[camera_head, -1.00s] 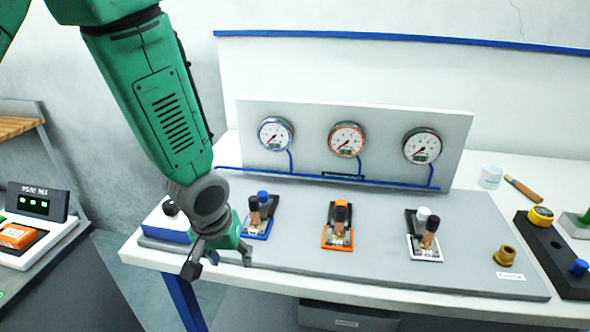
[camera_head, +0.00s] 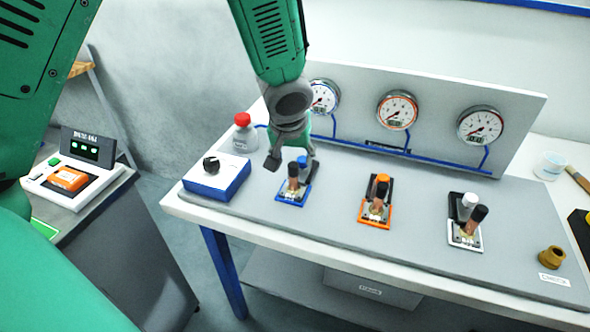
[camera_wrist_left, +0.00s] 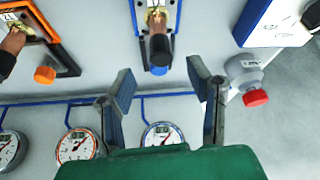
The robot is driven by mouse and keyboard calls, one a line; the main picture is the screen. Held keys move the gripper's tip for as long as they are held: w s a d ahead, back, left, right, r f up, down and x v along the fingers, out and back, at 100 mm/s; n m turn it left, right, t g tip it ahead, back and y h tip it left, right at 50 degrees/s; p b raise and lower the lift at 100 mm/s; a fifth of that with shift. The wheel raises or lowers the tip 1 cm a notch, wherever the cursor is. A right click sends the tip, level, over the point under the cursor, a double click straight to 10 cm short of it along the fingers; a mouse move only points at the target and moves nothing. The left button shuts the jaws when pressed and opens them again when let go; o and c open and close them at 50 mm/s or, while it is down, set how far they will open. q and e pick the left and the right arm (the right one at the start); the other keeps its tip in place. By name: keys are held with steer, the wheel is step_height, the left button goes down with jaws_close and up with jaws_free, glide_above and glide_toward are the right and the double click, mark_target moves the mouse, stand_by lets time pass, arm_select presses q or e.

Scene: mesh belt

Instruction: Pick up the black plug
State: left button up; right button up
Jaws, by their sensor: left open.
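I cannot tell for certain which part is the black plug. Black-tipped copper pieces stand on the blue-framed fixture (camera_head: 292,197), the orange-framed fixture (camera_head: 375,221) and the white-framed fixture (camera_head: 465,240). The black tip on the blue-framed fixture (camera_wrist_left: 160,49) shows in the left wrist view, with a blue cap (camera_wrist_left: 158,70) beside it. My left gripper (camera_head: 293,157) is open and empty, above and just behind the blue-framed fixture. In the left wrist view its fingers (camera_wrist_left: 163,82) are spread, with the blue cap just beyond the gap between them. My right gripper is out of view.
A gauge panel (camera_head: 525,107) with three dials stands behind the fixtures. A blue-sided box with a black knob (camera_head: 211,165) and a red-capped bottle (camera_head: 244,138) are left of the gripper. A brass piece (camera_head: 551,258) sits at right. The grey front strip is clear.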

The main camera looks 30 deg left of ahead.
mark_target(291, 164)
arm_select(q)
steer(key=x, duration=0.4)
steer(key=shift+s+a+f, duration=0.1)
steer(key=shift+s+a, duration=0.15)
steer(key=shift+s, duration=0.1)
steer(key=shift+w+d+f, duration=0.2)
steer(key=shift+w+f, duration=0.1)
steer(key=shift+f, duration=0.1)
steer(key=shift+s+d+r, duration=0.1)
steer(key=shift+d, duration=0.1)
steer(key=c, duration=0.5)
jaws_close()
steer(key=shift+a, duration=0.2)
steer(key=shift+r, duration=0.1)
